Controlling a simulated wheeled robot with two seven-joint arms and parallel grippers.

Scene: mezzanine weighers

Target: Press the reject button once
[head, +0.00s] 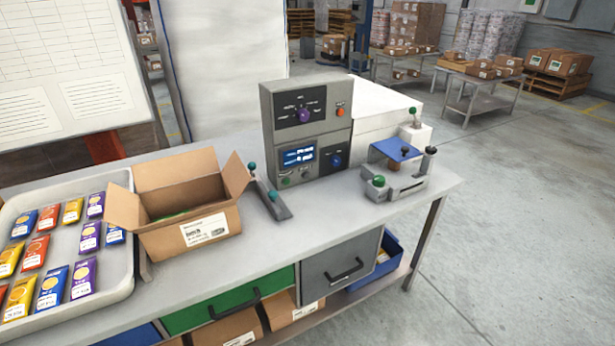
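A grey control box (305,125) stands upright at the back of the workbench. Its upper panel has a purple knob (303,115) with a printed scale and an orange-red button (340,112) at the right. Its lower panel has a lit blue display (298,155), a blue knob (336,160) and two small round buttons, one green (285,182) and one at its right (304,174). The labels are too small to read, so I cannot tell which is the reject button. Neither of my grippers is in view.
An open cardboard box (205,232) and a tray (130,240) of colourful packets are at left. A lever fixture (282,208) stands before the control box. A device with a green knob (378,181) is at right. The bench front (290,255) is clear.

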